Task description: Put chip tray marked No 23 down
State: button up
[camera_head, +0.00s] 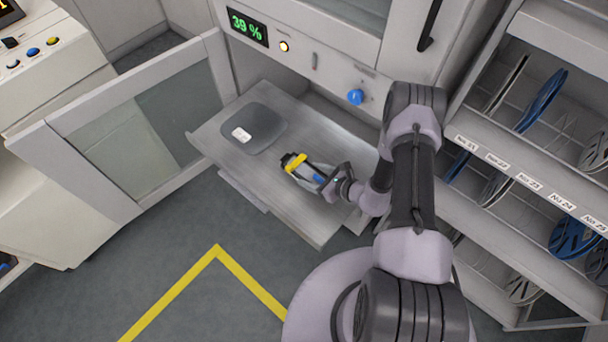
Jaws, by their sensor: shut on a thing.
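My gripper (303,169) reaches in from the right over a pulled-out grey metal shelf (222,137). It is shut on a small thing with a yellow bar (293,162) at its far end. The fingers hide much of the held thing, and no No 23 mark can be read on it. I cannot tell whether it touches the shelf. A flat dark grey pad (264,119) with rounded corners lies on the shelf, left of my gripper. A small white piece (241,134) with tiny unreadable marks lies on the pad.
An open glazed door (140,125) stands left of the shelf. A numbered rack (530,184) with reels stands at right. Bare shelf shows around the pad. A yellow line (180,287) marks the floor.

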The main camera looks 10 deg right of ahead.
aim_at(305, 169)
jog(key=w, duration=0.1)
jog(key=w+a, duration=0.1)
jog(key=w+a+b, duration=0.1)
jog(key=shift+w+f, duration=0.2)
jog(key=shift+w, duration=0.1)
jog(key=shift+f+b, duration=0.8)
jog(key=shift+f, duration=0.9)
jog(key=shift+s, duration=0.1)
jog(key=shift+f, duration=0.1)
jog(key=o, duration=1.5)
